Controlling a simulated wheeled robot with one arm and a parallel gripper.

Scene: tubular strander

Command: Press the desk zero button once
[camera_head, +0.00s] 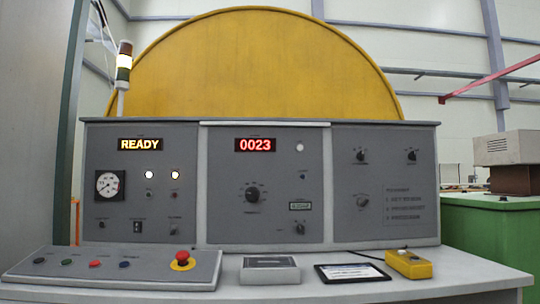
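The grey control desk (118,281) slopes at the lower left, in front of an upright console. A red mushroom button on a yellow base (182,261) stands at the right end of the desk. The red display (256,145) on the console reads 0023. My gripper is not in view.
The READY display (140,144) is lit above a round gauge (110,184). A grey box (270,269), a dark tablet (351,273) and a yellow pendant (408,264) lie on the worktop. A green cabinet (492,232) stands at right.

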